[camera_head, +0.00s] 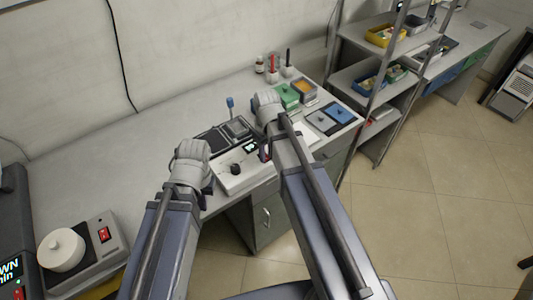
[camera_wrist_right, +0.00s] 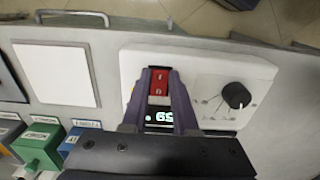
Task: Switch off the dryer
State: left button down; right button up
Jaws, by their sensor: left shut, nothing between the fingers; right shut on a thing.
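The dryer is a white box (camera_head: 228,183) on the bench, with a black knob (camera_head: 235,169) and a lit display (camera_head: 250,147). It also fills the middle of the right wrist view (camera_wrist_right: 212,72), where its red rocker switch (camera_wrist_right: 159,88) shows. My right gripper (camera_wrist_right: 160,72) is shut on the red switch, with one purple finger on each side of it. The lower part of the display is hidden behind the gripper. My left gripper (camera_head: 206,185) is shut and empty, just left of the dryer.
Green and blue boxes (camera_head: 287,96) stand behind the right arm, near bottles. A dark scale-like device (camera_head: 236,128) sits behind the dryer. Another device with its own red switch (camera_head: 104,234) stands at the lower left.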

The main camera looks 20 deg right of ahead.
grip_shut()
jog(key=shift+w+a+g, duration=0.1)
jog(key=shift+w+g, duration=0.4)
jog(key=shift+g, duration=0.1)
jog(key=shift+g+h, duration=0.4)
jog(key=shift+g, duration=0.2)
jog(key=shift+s+r, duration=0.1)
jog(key=shift+r, duration=0.05)
jog(key=o, duration=0.9)
grip_release()
jog(key=shift+r, duration=0.1)
